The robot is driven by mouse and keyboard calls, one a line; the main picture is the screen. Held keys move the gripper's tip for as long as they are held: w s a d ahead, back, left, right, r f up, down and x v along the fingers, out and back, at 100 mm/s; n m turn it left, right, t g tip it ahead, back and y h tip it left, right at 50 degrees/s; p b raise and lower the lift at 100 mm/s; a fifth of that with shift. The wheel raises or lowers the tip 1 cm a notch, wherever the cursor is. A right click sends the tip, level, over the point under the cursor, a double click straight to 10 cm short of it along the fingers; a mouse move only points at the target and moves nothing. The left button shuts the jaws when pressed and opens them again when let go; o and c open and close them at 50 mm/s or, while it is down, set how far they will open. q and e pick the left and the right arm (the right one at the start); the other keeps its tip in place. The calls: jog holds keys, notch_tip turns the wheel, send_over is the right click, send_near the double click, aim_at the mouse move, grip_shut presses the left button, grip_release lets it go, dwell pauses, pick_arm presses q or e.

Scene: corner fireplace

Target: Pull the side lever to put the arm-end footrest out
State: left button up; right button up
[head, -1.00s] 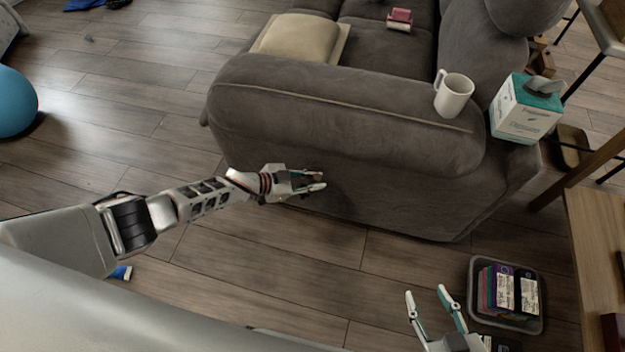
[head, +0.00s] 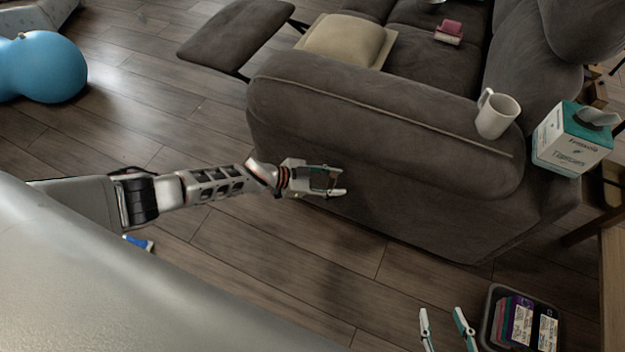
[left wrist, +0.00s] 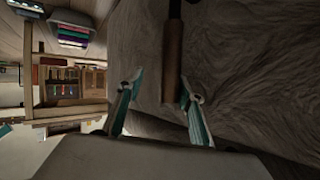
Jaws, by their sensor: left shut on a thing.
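The dark grey sofa (head: 370,170) stands with its broad arm side toward me. Its padded footrest (head: 238,38) sticks out at the arm's far left end, held off the floor on a dark metal bracket. My left gripper (head: 334,181) is low against the sofa's side. In the left wrist view, the side lever (left wrist: 173,60) has a brown handle that runs down between the two teal-lined fingers (left wrist: 160,103), with the jaws closed on it. In the head view the lever is mostly hidden by the gripper. My right gripper (head: 441,313) is open and empty near the bottom edge.
A beige cushion (head: 345,42) lies on the seat. A bin of cases (head: 520,315) is on the floor at lower right. A blue ball (head: 50,68) is far left.

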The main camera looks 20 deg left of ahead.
pick_arm(q)
jog(key=v, duration=0.9)
jog(key=shift+s, duration=0.35)
jog(key=shift+w, duration=0.1)
